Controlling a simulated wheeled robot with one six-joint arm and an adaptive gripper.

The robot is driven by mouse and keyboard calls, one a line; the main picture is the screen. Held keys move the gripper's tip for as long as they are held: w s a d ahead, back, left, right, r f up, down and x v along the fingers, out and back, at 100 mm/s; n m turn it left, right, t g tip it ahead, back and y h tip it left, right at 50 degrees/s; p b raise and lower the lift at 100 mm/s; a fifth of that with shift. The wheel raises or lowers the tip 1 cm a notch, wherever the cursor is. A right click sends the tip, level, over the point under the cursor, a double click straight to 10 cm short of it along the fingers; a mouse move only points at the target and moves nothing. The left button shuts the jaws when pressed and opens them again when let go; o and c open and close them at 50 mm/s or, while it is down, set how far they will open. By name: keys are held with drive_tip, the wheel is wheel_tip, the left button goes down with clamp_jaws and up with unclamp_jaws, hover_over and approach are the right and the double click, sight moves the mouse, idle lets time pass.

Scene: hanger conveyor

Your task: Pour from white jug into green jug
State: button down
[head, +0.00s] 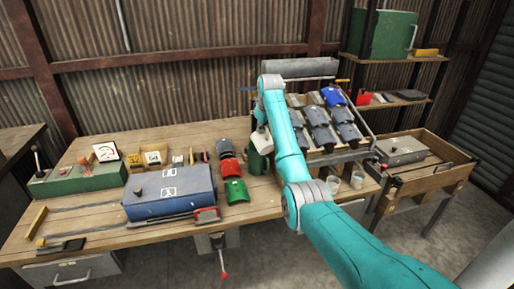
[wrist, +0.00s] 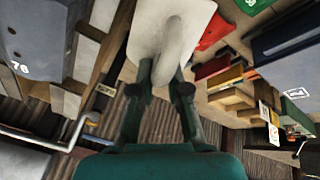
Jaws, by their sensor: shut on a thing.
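The white jug (head: 261,140) is held up over the bench, tilted, at or just above the green jug (head: 257,162). I cannot tell whether the two touch. My gripper (wrist: 165,80) is shut on the white jug, which fills the top middle of the wrist view (wrist: 150,35) with its handle between the fingers. In the head view my arm hides most of the gripper and the right side of the green jug. The green jug stands on the wooden bench (head: 265,205). I cannot see any liquid.
A blue box (head: 169,193) and red and green curved pieces (head: 236,191) lie left of the green jug. A rack with grey and blue pieces (head: 347,132) stands close on the right. Small clear cups (head: 357,179) are near the front edge.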

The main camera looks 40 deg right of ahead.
drive_tip(key=shift+w+d+g, duration=0.1)
drive_tip(key=shift+w+g, duration=0.1)
drive_tip(key=shift+g, duration=0.1)
idle(0.6)
drive_tip(key=shift+w+d+f+g+y, duration=0.1)
drive_tip(key=shift+w+d+g+y, duration=0.1)
drive_tip(key=shift+w+g+y, duration=0.15)
drive_tip(key=shift+f, duration=0.1)
